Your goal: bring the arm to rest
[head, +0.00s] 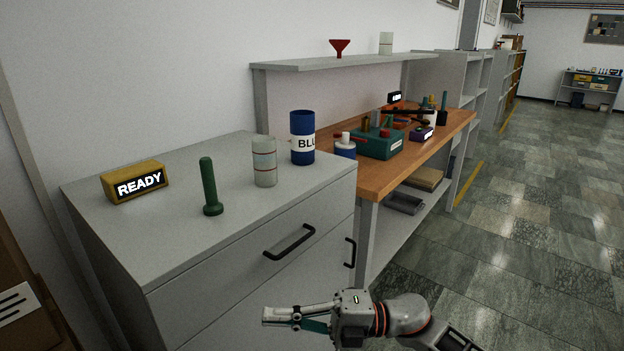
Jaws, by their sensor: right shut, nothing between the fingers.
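My right gripper (282,315) is at the bottom of the head view, in front of the grey cabinet and below its drawer handle. Its fingers are together and hold nothing. They point left, and my right arm comes in from the lower right. The gripper appears clear of the cabinet top and of the objects on it. My left gripper is out of view.
The grey cabinet (110,220) carries a yellow READY block (137,183), a green pestle-like tool (209,188), a clear banded cylinder (265,163) and a blue labelled container (302,138). A drawer handle (290,243) juts out. A wooden bench (385,177) adjoins. The floor at right is free.

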